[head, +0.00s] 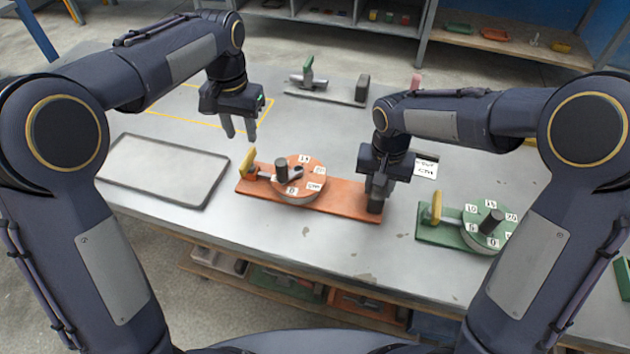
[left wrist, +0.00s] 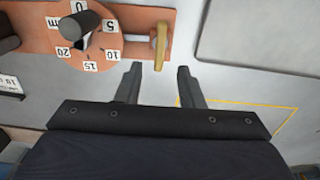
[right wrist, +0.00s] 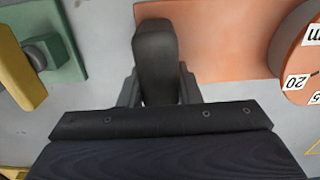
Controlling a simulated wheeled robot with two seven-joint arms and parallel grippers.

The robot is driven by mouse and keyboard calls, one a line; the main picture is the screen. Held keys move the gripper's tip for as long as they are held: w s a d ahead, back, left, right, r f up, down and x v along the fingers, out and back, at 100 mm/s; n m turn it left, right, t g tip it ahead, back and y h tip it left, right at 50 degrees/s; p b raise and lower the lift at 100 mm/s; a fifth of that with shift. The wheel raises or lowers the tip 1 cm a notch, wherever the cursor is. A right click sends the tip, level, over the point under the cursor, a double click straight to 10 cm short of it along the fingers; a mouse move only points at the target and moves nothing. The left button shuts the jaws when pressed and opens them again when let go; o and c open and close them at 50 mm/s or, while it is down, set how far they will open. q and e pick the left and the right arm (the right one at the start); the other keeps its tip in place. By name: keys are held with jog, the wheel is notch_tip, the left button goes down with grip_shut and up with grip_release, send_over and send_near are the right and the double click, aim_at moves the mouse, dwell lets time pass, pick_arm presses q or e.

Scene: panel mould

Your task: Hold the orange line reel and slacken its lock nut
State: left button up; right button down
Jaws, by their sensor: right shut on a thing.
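The orange line reel (head: 335,200) lies on the table with a numbered dial (head: 303,172) and a dark crank knob (head: 281,170). A yellow wing piece, apparently its lock nut (head: 248,162), stands at its left end; in the left wrist view the nut (left wrist: 160,45) is just beyond my fingers. My left gripper (head: 238,134) is open and empty, above the table behind the nut and apart from it. My right gripper (head: 376,190) is shut on the dark upright post (right wrist: 156,55) at the reel's right end. Its fingers partly hide the post in the head view.
A green reel (head: 430,232) with its own yellow nut (head: 436,207) lies at the right. A grey tray (head: 165,170) is at the left. A grey-based device with a green handle (head: 325,92) stands at the back. A yellow outline (head: 205,122) marks clear table behind the left gripper.

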aim_at(247, 157)
pick_arm(q)
jog(key=shift+d, duration=0.1)
dwell(0.3)
notch_tip(247, 157, down, 8)
jog(key=shift+r, duration=0.1)
dwell(1.1)
grip_shut()
